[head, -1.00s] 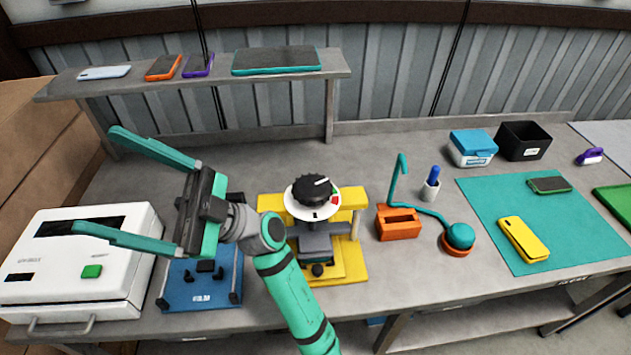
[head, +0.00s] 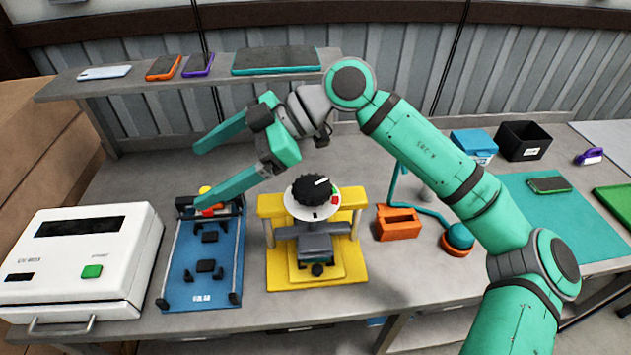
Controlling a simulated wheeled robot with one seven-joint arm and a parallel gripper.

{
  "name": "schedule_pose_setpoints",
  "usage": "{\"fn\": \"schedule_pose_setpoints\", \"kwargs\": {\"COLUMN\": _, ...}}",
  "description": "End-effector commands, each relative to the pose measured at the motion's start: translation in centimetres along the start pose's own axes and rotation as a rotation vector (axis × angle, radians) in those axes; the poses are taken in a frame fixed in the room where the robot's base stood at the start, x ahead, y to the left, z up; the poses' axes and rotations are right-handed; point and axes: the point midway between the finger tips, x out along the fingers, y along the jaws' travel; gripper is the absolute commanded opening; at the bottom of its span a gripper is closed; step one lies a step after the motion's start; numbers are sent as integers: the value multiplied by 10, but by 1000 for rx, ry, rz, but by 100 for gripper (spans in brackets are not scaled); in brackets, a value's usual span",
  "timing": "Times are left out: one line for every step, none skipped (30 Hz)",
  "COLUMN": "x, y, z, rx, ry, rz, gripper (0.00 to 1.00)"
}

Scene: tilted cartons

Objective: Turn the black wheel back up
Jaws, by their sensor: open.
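The black wheel (head: 312,190) is a ribbed knob with a white pointer line. It sits on a white round dial plate (head: 313,212) with a red and a green mark on its right side. The plate is on top of a yellow press (head: 275,207) with a grey clamp block below. The pointer line points to the right and slightly up. My gripper (head: 197,171) is open and empty, to the left of the wheel and apart from it, with its fingers pointing left. The wheel is fully visible.
A blue fixture (head: 187,270) stands left of the press, with a small red and yellow item (head: 206,200) at its back. A white machine (head: 70,260) is further left. An orange holder (head: 398,230) stands to the right. A shelf (head: 150,84) with phones runs behind.

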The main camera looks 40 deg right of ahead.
Motion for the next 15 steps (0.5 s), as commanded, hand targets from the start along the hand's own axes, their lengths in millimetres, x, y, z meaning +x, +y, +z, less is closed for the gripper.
{"fn": "schedule_pose_setpoints", "kwargs": {"x": -16, "y": 5, "z": 14, "rx": 47, "ry": -86, "rz": 27, "gripper": 85}}
{"fn": "schedule_pose_setpoints", "kwargs": {"x": -24, "y": 8, "z": 23, "rx": 78, "ry": -132, "rz": 42, "gripper": 85}}
{"fn": "schedule_pose_setpoints", "kwargs": {"x": -36, "y": 10, "z": 34, "rx": 120, "ry": -192, "rz": 62, "gripper": 85}}
{"fn": "schedule_pose_setpoints", "kwargs": {"x": -45, "y": 12, "z": 42, "rx": 152, "ry": -237, "rz": 79, "gripper": 85}}
{"fn": "schedule_pose_setpoints", "kwargs": {"x": -56, "y": 14, "z": 50, "rx": 186, "ry": -282, "rz": 98, "gripper": 85}}
{"fn": "schedule_pose_setpoints", "kwargs": {"x": -69, "y": 15, "z": 62, "rx": 231, "ry": -340, "rz": 122, "gripper": 85}}
{"fn": "schedule_pose_setpoints", "kwargs": {"x": -80, "y": 16, "z": 69, "rx": 264, "ry": -382, "rz": 143, "gripper": 85}}
{"fn": "schedule_pose_setpoints", "kwargs": {"x": -91, "y": 16, "z": 76, "rx": 296, "ry": -422, "rz": 162, "gripper": 85}}
{"fn": "schedule_pose_setpoints", "kwargs": {"x": -105, "y": 16, "z": 85, "rx": 339, "ry": -472, "rz": 188, "gripper": 85}}
{"fn": "schedule_pose_setpoints", "kwargs": {"x": -115, "y": 17, "z": 91, "rx": 367, "ry": -507, "rz": 207, "gripper": 85}}
{"fn": "schedule_pose_setpoints", "kwargs": {"x": -125, "y": 16, "z": 97, "rx": 397, "ry": -540, "rz": 227, "gripper": 85}}
{"fn": "schedule_pose_setpoints", "kwargs": {"x": -137, "y": 15, "z": 103, "rx": 431, "ry": -578, "rz": 249, "gripper": 85}}
{"fn": "schedule_pose_setpoints", "kwargs": {"x": -145, "y": 14, "z": 107, "rx": 454, "ry": -603, "rz": 265, "gripper": 85}}
{"fn": "schedule_pose_setpoints", "kwargs": {"x": -153, "y": 14, "z": 111, "rx": 475, "ry": -626, "rz": 280, "gripper": 85}}
{"fn": "schedule_pose_setpoints", "kwargs": {"x": -162, "y": 13, "z": 115, "rx": 499, "ry": -653, "rz": 296, "gripper": 85}}
